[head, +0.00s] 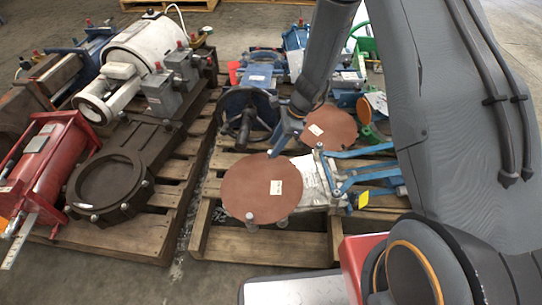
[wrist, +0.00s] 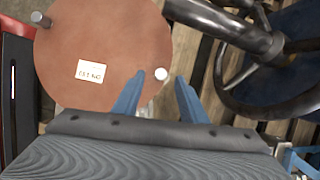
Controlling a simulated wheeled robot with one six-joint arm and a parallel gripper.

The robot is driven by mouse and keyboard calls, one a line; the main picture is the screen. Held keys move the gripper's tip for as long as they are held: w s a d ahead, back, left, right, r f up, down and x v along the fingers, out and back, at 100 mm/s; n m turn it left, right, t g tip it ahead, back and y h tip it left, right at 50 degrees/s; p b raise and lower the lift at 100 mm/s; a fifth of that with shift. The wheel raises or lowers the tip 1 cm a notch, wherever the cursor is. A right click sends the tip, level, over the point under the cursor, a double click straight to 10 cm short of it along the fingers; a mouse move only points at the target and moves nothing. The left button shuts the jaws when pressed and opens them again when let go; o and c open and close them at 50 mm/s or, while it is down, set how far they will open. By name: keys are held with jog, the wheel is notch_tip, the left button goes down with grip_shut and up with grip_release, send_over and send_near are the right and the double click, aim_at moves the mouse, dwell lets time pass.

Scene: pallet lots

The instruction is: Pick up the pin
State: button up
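A small pale round-topped pin (wrist: 161,74) stands at the edge of a round brown disc (wrist: 115,30) in the wrist view. My gripper (wrist: 161,82) is open, with its two blue fingers on either side of the pin's near side. In the head view my gripper (head: 272,153) points down at the far edge of the front brown disc (head: 252,188); the pin there cannot be clearly made out. Another silver pin (wrist: 40,18) stands at the disc's far-left edge.
A dark handwheel (wrist: 265,85) and a thick bar (wrist: 205,15) are close on the right in the wrist view. A second brown disc (head: 330,128) and blue brackets (head: 365,178) share the wooden pallet (head: 250,245). A red machine (head: 42,165) stands far left.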

jog(key=b+x, duration=0.1)
jog(key=x, duration=0.2)
jog(key=shift+a+f, duration=0.1)
jog(key=shift+f, duration=0.05)
grip_shut()
